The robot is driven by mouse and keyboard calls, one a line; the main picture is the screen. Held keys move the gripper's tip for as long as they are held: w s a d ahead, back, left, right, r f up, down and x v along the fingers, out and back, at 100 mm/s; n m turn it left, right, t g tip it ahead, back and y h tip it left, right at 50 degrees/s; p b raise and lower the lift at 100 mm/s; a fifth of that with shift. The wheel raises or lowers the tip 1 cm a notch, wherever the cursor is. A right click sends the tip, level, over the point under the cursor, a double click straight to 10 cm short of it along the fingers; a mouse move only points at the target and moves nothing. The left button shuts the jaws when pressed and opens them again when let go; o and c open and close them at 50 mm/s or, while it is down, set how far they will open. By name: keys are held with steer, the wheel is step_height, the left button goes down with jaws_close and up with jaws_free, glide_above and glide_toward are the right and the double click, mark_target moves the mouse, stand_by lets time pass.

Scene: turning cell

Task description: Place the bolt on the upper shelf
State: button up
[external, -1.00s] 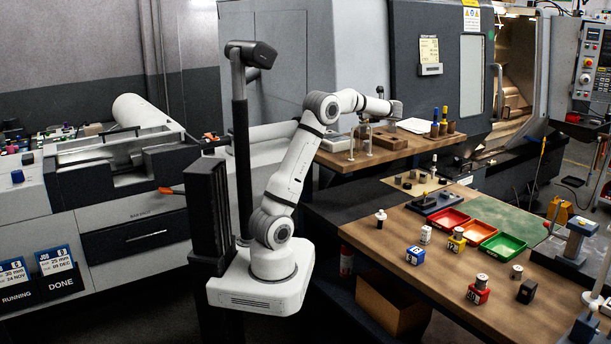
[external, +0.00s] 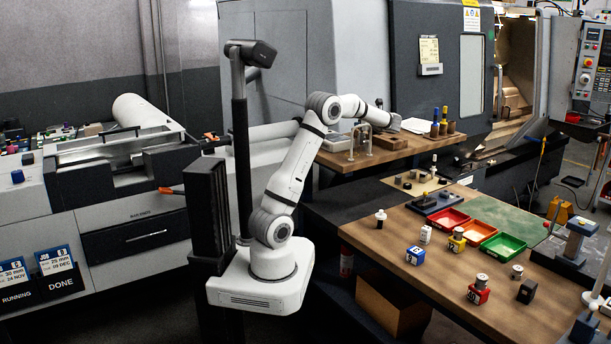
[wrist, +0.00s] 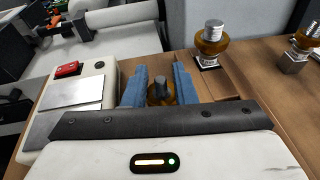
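In the wrist view my gripper's two blue fingers (wrist: 160,84) stand on either side of a small piece with a dark top and an amber collar (wrist: 160,97). It may be the bolt, but its lower part is hidden behind my gripper body. I cannot tell whether the fingers press on it or stand slightly apart.
A white scale-like box with a red button (wrist: 69,69) is left of my fingers. Amber-collared pieces with silver tops (wrist: 211,40) stand beyond and to the right. Wire arches (external: 361,141) and brown cylinders (external: 434,130) are on the shelf. The lower bench holds red (external: 449,219) and green trays (external: 503,245).

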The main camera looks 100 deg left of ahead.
steer(key=shift+o, duration=0.6)
steer(key=shift+r, duration=0.1)
steer(key=v, duration=0.3)
steer(key=shift+w+d+b, duration=0.1)
steer(key=shift+b, duration=0.25)
step_height(320, 180, up, 7)
